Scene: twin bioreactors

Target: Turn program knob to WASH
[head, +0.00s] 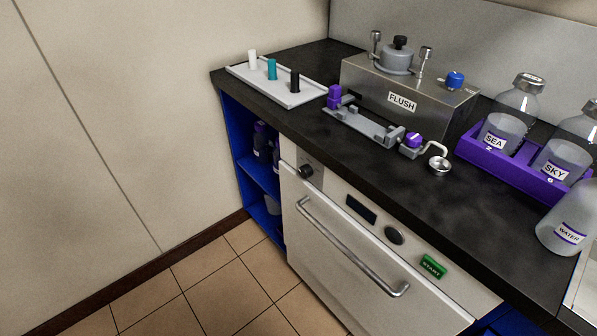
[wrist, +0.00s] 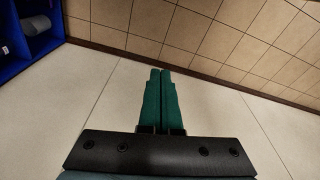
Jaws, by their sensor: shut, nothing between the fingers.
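A black knob (head: 306,171) sits on a grey plate at the upper left of the white front of the appliance (head: 345,255) under the counter in the head view. Its markings are too small to read. A darker round part (head: 394,236) sits further right on the same front, between a dark display (head: 361,209) and a green START button (head: 433,266). My gripper (wrist: 160,72) shows only in the wrist view. Its green fingers are shut together with nothing between them. Neither knob shows in the wrist view, so the gripper is away from both.
A bar handle (head: 345,245) sticks out from the appliance front. A blue open shelf (head: 245,165) stands to its left. The black counter (head: 300,125) holds a tray, a FLUSH box and a purple bottle rack (head: 480,160). The tiled floor (head: 215,285) in front looks clear.

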